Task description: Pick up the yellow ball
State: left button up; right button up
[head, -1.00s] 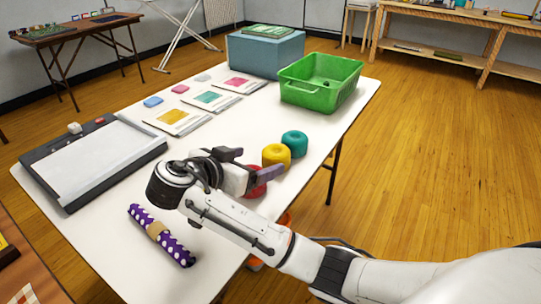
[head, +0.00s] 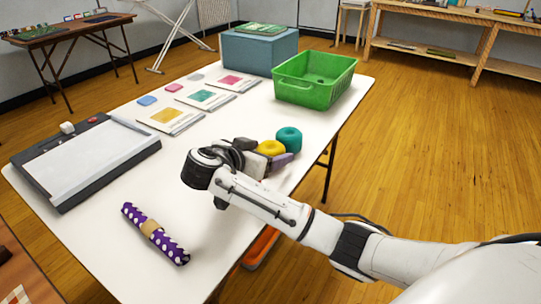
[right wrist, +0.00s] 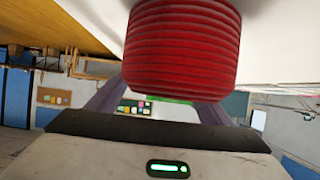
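The yellow ball (head: 271,147) stands on the white table (head: 205,215) in the head view, partly hidden by my right gripper. My right gripper (head: 263,152) is open, with its fingers spread and pointing towards the yellow ball. In the right wrist view a ridged red ball (right wrist: 182,48) fills the top centre and hides parts of both fingers. I cannot tell whether the gripper touches it. The red ball is hidden behind the gripper in the head view. My left gripper is not in view.
A teal ball (head: 289,138) stands just beyond the yellow one. A green bin (head: 310,95) and a blue box (head: 245,55) are farther back. A paper trimmer (head: 70,165) and a purple dotted roll (head: 155,235) lie left and front. The table's right edge is close to the balls.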

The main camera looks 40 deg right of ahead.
jog(key=c, duration=0.8)
jog(key=shift+c, duration=0.2)
